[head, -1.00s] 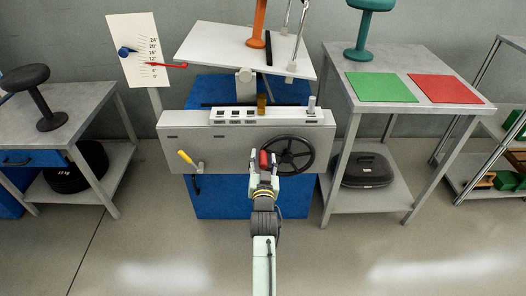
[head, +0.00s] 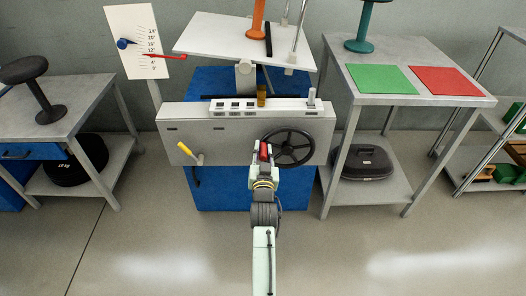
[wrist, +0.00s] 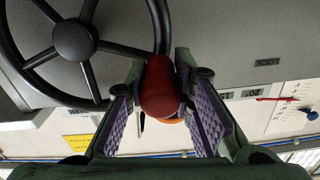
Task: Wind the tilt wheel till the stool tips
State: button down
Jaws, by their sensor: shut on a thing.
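The black spoked tilt wheel (head: 288,147) is on the right of the grey machine front, and it also shows in the wrist view (wrist: 74,40). Its red handle (wrist: 159,88) is at the wheel's left side in the head view. My gripper (head: 262,152) is shut on the red handle, with a finger on each side of it. The orange stool (head: 257,20) stands on the white tilting plate (head: 215,38), which slopes down to the right; the stool's top is out of view. The dial board (head: 137,42) has a red pointer (head: 165,57) and a blue marker.
A yellow-handled lever (head: 186,149) is at the machine's left. The right table (head: 455,98) bears a green mat (head: 381,79), a red mat (head: 438,80) and a teal stool (head: 367,25). A black stool (head: 32,80) stands on the left table. The floor in front is clear.

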jog(key=shift+r, duration=0.1)
dwell(0.3)
jog(key=shift+d+r+m+p, duration=0.3)
jog(key=shift+r+m+p, duration=0.1)
jog(key=shift+r+m, duration=0.35)
jog(key=shift+d+r+m, duration=0.1)
jog(key=shift+d+m, duration=0.1)
jog(key=shift+m, duration=0.35)
jog(key=c, duration=1.4)
grip_release()
jog(key=s, duration=0.7)
jog(key=shift+s, duration=0.25)
